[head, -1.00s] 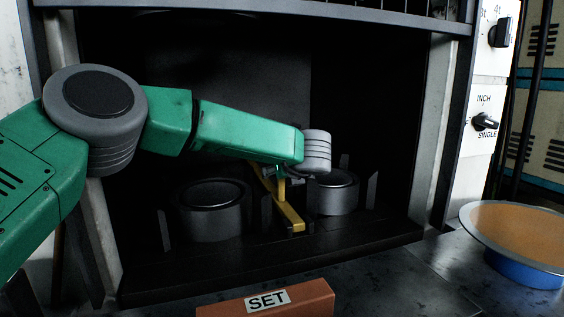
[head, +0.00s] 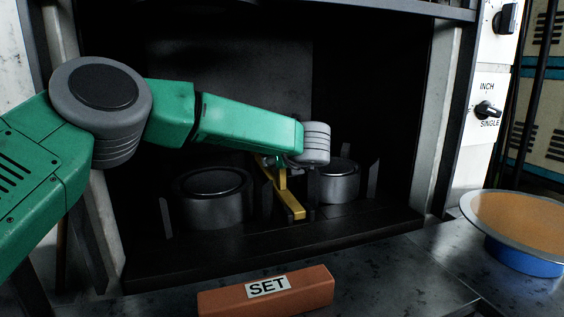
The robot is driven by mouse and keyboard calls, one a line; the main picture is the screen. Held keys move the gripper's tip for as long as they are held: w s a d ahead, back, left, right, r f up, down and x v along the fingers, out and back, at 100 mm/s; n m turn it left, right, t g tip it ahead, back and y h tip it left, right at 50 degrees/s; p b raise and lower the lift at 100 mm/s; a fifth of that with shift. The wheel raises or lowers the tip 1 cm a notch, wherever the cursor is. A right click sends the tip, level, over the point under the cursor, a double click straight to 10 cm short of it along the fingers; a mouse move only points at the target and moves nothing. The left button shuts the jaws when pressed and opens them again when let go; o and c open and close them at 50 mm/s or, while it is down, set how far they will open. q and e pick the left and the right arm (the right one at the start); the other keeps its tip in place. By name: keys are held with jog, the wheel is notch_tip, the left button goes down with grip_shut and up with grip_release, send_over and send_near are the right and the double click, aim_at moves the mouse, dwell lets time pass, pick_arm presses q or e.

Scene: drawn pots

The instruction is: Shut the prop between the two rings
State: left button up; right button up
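A yellow prop (head: 291,206) stands between two dark grey rings on the floor of the dark bay. Its foot reaches toward the front, and its upper part is partly hidden behind my wrist. The left ring (head: 214,206) is the larger in view; the right ring (head: 338,184) is partly covered by my wrist. My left gripper (head: 285,172) is at the upper part of the prop, below the end of my green arm. Its fingers are small, dark and mostly hidden, so I cannot tell whether they grip the prop. My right gripper is not in view.
Thin dark upright plates flank the rings. Bay side walls (head: 427,120) stand left and right. An orange-brown block marked SET (head: 315,287) lies on the front ledge. A wide bowl with a blue base (head: 525,256) stands at the right, below a panel with knobs (head: 487,110).

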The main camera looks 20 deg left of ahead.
pick_arm(q)
jog(key=shift+f, duration=0.8)
jog(key=shift+c, duration=0.2)
jog(key=o, duration=1.7)
jog(key=shift+w, duration=0.1)
jog(key=shift+r, duration=0.2)
jog(key=shift+s+d+r, duration=0.2)
jog(key=shift+s+r, duration=0.1)
jog(key=shift+r, duration=0.05)
jog(key=v, duration=1.1)
jog(key=shift+f, duration=0.15)
jog(key=shift+f, duration=0.1)
